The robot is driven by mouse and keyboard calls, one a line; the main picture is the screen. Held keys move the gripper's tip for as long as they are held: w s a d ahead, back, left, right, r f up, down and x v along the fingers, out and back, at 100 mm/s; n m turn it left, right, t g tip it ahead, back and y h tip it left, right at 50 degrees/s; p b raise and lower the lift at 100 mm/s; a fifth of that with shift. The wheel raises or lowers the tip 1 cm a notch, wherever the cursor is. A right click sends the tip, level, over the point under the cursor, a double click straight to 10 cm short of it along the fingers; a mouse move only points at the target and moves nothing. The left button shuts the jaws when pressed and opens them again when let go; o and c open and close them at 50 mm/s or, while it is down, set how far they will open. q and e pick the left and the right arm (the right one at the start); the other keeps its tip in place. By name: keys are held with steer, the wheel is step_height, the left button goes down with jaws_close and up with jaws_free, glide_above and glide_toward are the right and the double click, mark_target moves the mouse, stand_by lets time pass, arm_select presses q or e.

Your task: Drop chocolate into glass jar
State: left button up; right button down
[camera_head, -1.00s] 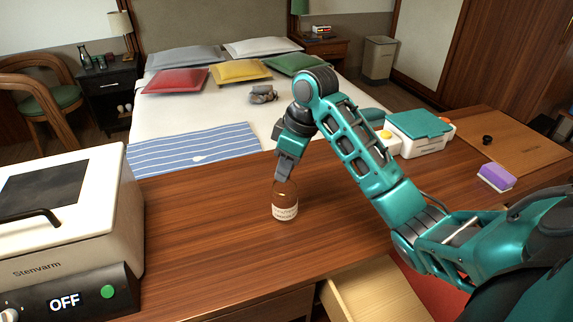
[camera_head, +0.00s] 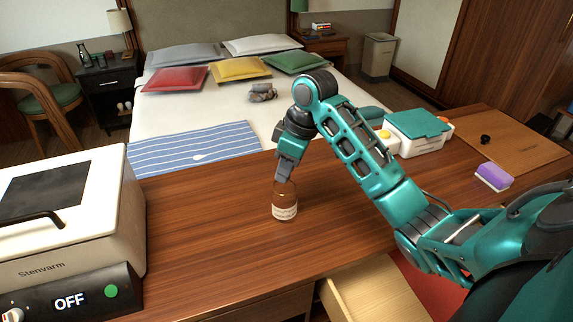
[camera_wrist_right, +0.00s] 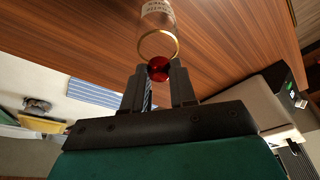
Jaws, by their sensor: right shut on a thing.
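The glass jar (camera_head: 285,208) stands upright on the wooden desk, with a white label on its front. My right gripper (camera_head: 281,180) points down at the jar's mouth. In the right wrist view the gripper (camera_wrist_right: 159,75) is shut on a shiny red round chocolate (camera_wrist_right: 158,67). The chocolate sits between the fingertips, in line with the gold-rimmed mouth of the jar (camera_wrist_right: 157,24). I cannot tell whether it is inside the rim or just above it. The fingers hide part of the jar's opening. My left gripper is not in view.
A white appliance (camera_head: 75,215) with an "OFF" display stands at the left. A teal-lidded white box (camera_head: 418,130) and a purple-and-white block (camera_head: 493,177) lie to the right. A drawer (camera_head: 375,295) stands open at the front. The desk around the jar is clear.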

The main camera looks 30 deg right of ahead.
steer(key=c, duration=0.8)
jaws_free()
steer(key=v, duration=1.3)
steer(key=shift+f, duration=0.1)
